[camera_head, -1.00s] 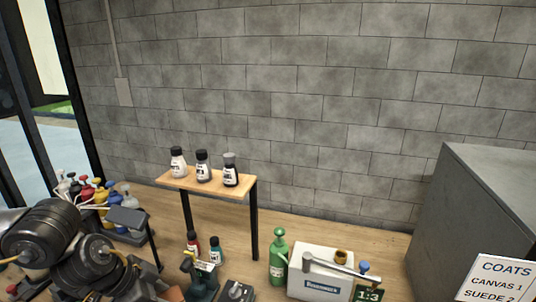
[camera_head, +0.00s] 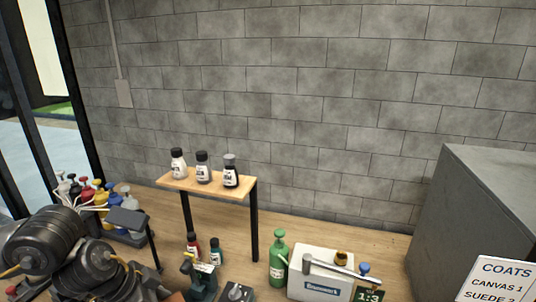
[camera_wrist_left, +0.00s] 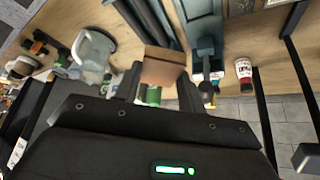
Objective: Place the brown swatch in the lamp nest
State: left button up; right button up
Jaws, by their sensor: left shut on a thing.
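The brown swatch (camera_wrist_left: 162,68) is between the fingers of my left gripper (camera_wrist_left: 156,88) in the left wrist view. The gripper is shut on it, and the swatch stands out beyond the fingertips. In the head view my left arm comes in at the lower left, but its fingertips cannot be made out. A dark flat-headed lamp-like stand (camera_head: 127,218) is beside that arm; any nest under it is hidden. My right gripper is not in view.
A small raised shelf (camera_head: 210,184) holds three bottles. A green vise-like tool (camera_head: 200,274), a green spray bottle (camera_head: 279,258) and a white box (camera_head: 318,275) stand along the bench. In the wrist view a red-labelled bottle (camera_wrist_left: 243,76) and a clear container (camera_wrist_left: 92,50) are near the gripper.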

pick_arm(q)
jog(key=shift+d, duration=0.2)
jog(key=shift+s+d+f, duration=0.35)
jog(key=shift+f, duration=0.1)
jog(key=shift+w+a+r, duration=0.15)
jog(key=shift+w+a, duration=0.05)
jog(key=shift+a, duration=0.35)
jog(key=shift+w+r, duration=0.15)
jog(key=shift+r, duration=0.15)
jog(key=shift+w, duration=0.1)
dwell(0.9)
jog(key=shift+a, duration=0.1)
dwell(0.5)
